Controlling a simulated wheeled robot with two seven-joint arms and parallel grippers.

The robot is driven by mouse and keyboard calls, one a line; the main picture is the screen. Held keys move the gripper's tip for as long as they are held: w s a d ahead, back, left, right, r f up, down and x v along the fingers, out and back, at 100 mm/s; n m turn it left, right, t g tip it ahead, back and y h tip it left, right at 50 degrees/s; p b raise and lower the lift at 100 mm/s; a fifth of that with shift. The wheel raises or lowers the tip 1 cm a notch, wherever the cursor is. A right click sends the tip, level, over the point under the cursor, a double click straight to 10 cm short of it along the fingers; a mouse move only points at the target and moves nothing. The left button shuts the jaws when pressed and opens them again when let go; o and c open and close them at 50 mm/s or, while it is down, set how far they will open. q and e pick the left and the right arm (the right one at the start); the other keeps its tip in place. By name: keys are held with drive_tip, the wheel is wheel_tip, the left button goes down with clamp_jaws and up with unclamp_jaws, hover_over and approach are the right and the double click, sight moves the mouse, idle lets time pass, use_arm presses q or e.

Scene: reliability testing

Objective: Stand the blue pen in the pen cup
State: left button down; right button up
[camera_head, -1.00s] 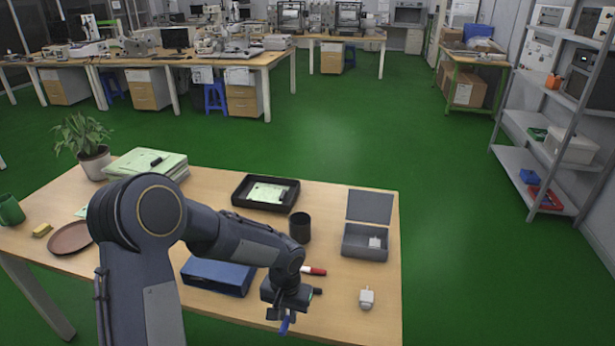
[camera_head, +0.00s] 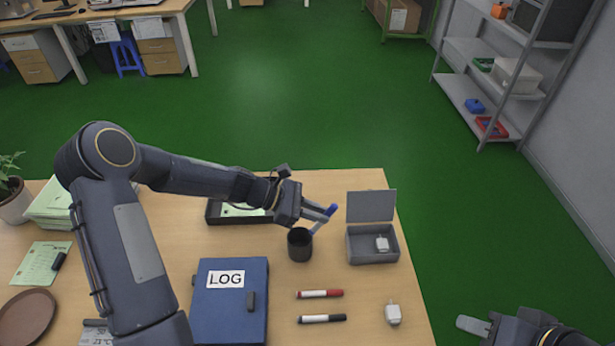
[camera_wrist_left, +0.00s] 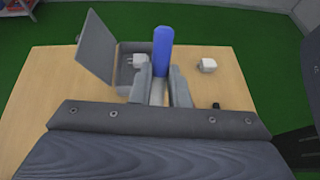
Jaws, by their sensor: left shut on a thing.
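The pen cup (camera_head: 300,246) is a dark upright cylinder on the table, open at the top. My left gripper (camera_head: 316,211) is shut on the blue pen (camera_head: 331,210), just above and to the right of the cup's rim. The pen is tilted, its blue end up and to the right. In the left wrist view the pen's blue end (camera_wrist_left: 162,48) rises between the two fingers (camera_wrist_left: 160,85). I cannot tell whether its lower end is inside the cup. My right gripper (camera_head: 474,326) shows partly at the lower right, off the table, its jaws unclear.
A grey open-lidded box (camera_head: 362,246) holding a white plug stands right of the cup. A black tray (camera_head: 214,214) is behind left.

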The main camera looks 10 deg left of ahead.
use_arm(q)
drive_tip(key=shift+n+t, duration=0.6)
drive_tip(key=shift+t, duration=0.2)
drive_tip(key=shift+w+a+f+b, duration=0.15)
drive_tip(key=shift+a+f+b, duration=0.7)
drive_tip(key=shift+f+b, duration=0.55)
drive_tip(key=shift+w+a+f+b, duration=0.1)
drive_tip(key=shift+a+f+b, duration=0.9)
drive_tip(key=shift+f, duration=0.8)
drive_tip(key=shift+w+a+f+b, duration=0.15)
drive_tip(key=shift+a+f+b, duration=0.6)
drive_tip(key=shift+f+b, duration=0.7)
drive_tip(key=shift+f, duration=0.2)
drive_tip(key=c, duration=1.3)
unclamp_jaws()
